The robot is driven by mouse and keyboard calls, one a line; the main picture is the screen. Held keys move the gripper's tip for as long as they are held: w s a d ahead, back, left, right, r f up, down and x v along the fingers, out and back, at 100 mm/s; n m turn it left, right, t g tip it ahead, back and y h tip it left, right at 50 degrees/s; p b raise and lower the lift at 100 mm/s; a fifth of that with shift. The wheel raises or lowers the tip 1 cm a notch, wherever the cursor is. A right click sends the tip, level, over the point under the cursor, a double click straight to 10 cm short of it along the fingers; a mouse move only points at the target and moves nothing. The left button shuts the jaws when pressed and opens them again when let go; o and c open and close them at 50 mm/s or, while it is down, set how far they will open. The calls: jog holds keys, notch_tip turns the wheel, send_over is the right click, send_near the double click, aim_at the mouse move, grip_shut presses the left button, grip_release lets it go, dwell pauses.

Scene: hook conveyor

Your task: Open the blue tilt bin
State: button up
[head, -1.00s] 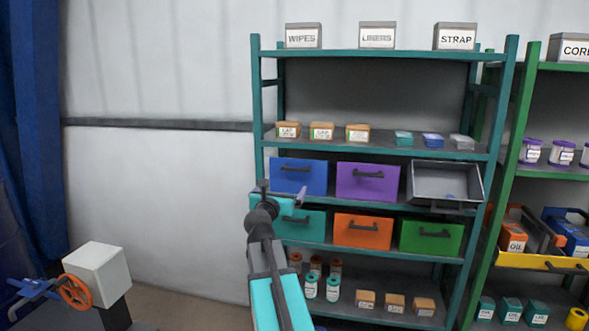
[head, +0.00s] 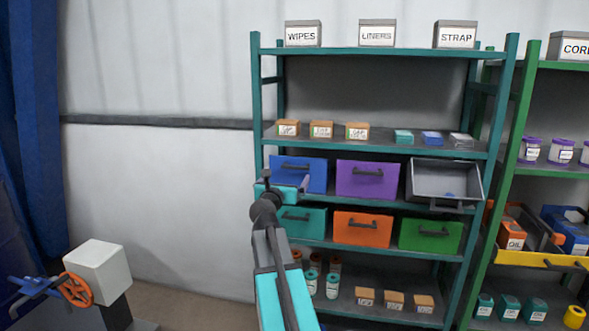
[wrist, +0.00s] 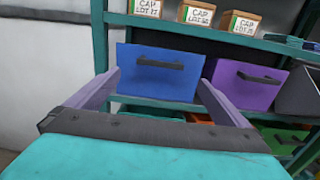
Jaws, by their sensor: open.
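The blue tilt bin (head: 312,176) is at the left end of the bin row on the teal shelf, its front upright and closed, with a dark bar handle. In the wrist view the blue bin (wrist: 158,86) is straight ahead, its handle (wrist: 160,65) fully visible between my fingers. My gripper (wrist: 158,98) is open and empty, a short way in front of the bin and apart from the handle. In the head view my arm hides the bin's lower left corner, and the fingertips of my gripper (head: 303,187) overlap its lower part.
A purple bin (head: 367,181) and a tilted-open grey bin (head: 444,168) stand to the right. Teal (head: 302,222), orange (head: 362,229) and green (head: 430,235) bins sit below. Cap boxes (head: 322,129) stand on the shelf above. A wall with free room lies left.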

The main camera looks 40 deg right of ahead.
aim_at(294, 167)
jog(key=shift+p+x, duration=1.05)
jog(key=shift+x, duration=4.55)
jog(key=c, duration=1.3)
